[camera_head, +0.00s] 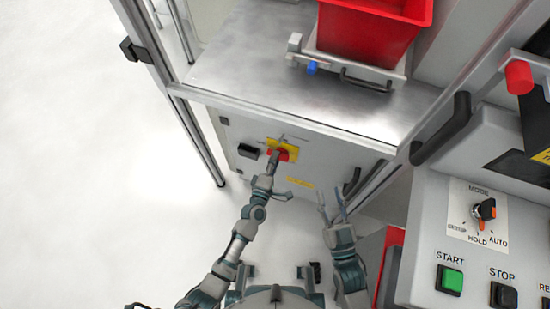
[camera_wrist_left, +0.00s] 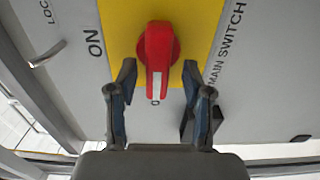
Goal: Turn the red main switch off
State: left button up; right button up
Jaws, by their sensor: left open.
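The red main switch (camera_head: 283,154) sits on a yellow plate (camera_head: 291,146) on the grey front panel below the metal worktop. In the left wrist view, its red handle (camera_wrist_left: 158,50) stands upright in the picture, with a pale mark at its lower end. "ON" is printed left of the plate and "MAIN SWITCH" right of it. My left gripper (camera_head: 272,164) is at the switch; its open fingers (camera_wrist_left: 159,76) stand on either side of the handle's lower part, with gaps visible. My right gripper (camera_head: 331,203) is open and empty, to the right, apart from the panel.
A black fitting (camera_head: 248,151) is left of the switch on the panel. A red bin (camera_head: 370,30) stands on the worktop (camera_head: 245,65) above. A control box (camera_head: 480,235) with START and STOP buttons is at the right. White floor lies open at the left.

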pick_arm(q)
jog(key=v, duration=1.1)
jog(key=shift+s+a, duration=0.1)
